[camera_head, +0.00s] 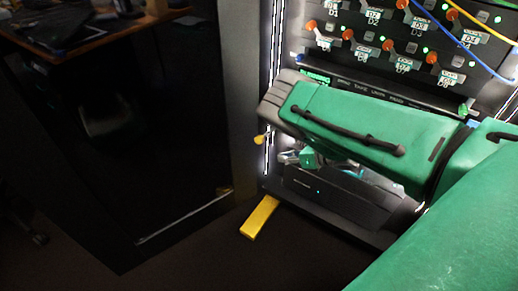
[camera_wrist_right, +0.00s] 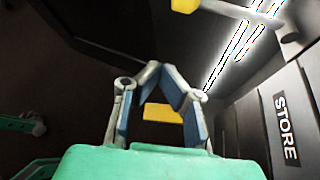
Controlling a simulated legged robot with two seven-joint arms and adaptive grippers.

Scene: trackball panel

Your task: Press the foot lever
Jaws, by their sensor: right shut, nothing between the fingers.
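The foot lever (camera_head: 259,217) is a yellow bar low at the panel's base, sticking out over the dark floor in the head view. It also shows in the right wrist view as a yellow block (camera_wrist_right: 162,113), seen through the gap between the finger links. My right gripper (camera_head: 288,157) is above the lever and apart from it, partly hidden by my green forearm in the head view. In the right wrist view its fingertips (camera_wrist_right: 160,68) meet with nothing between them. My left gripper is in neither view.
The panel carries rows of orange-tipped switches (camera_head: 348,34) and hanging cables. A yellow knob (camera_head: 259,139) sticks out at its left edge. A panel marked STORE (camera_wrist_right: 285,125) is close on the right in the wrist view. Dark floor left of the lever is clear.

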